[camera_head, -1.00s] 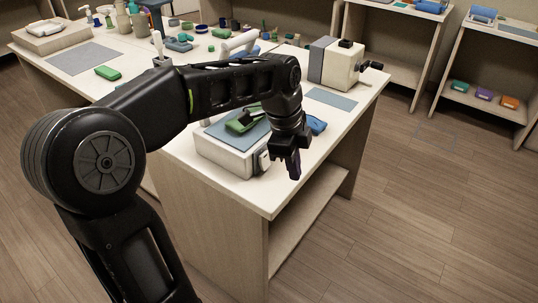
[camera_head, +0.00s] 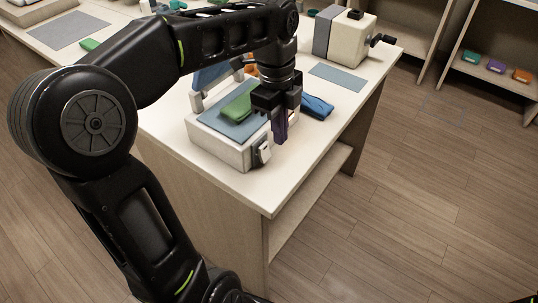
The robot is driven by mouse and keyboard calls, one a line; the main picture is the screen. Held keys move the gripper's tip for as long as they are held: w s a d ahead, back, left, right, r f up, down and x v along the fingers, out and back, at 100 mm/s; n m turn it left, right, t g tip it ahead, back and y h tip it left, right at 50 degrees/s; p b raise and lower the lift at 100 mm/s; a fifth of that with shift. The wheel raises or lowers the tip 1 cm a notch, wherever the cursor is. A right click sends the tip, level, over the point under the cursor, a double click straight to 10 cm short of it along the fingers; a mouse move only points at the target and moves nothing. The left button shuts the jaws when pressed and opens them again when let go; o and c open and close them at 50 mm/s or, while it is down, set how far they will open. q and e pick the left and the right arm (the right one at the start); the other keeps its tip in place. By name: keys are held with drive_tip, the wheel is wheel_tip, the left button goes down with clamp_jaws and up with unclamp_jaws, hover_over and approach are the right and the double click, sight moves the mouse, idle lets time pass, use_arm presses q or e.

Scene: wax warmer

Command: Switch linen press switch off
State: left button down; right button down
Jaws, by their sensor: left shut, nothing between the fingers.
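The linen press (camera_head: 217,148) is a white box with a blue-grey top pad near the table's front corner. A folded green cloth (camera_head: 238,106) lies on the pad. The switch (camera_head: 264,152) is a small light rocker in a dark frame on the press's right-hand side. My left gripper (camera_head: 281,140) points down just above and to the right of the switch, its fingers shut and empty. I cannot tell whether it touches the switch or the press. The arm hides part of the press's back. My right gripper is not in view.
A folded blue cloth (camera_head: 316,106) lies right of the press. A cream machine with a dark crank (camera_head: 349,42) stands behind on the table, with a flat grey-blue mat (camera_head: 338,78) before it. The tabletop's front right strip is clear. Shelves (camera_head: 492,66) stand at the back right.

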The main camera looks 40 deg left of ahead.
sight(265, 152)
use_arm(q)
drive_tip(key=f, duration=0.6)
drive_tip(key=d+f, duration=0.1)
drive_tip(key=f, duration=0.2)
drive_tip(key=shift+p, duration=0.35)
drive_tip(key=a, duration=0.1)
drive_tip(key=a+f+p, duration=0.1)
drive_tip(key=a, duration=0.1)
drive_tip(key=shift+a, duration=0.2)
drive_tip(key=shift+a+f, duration=0.2)
drive_tip(key=shift+a, duration=0.1)
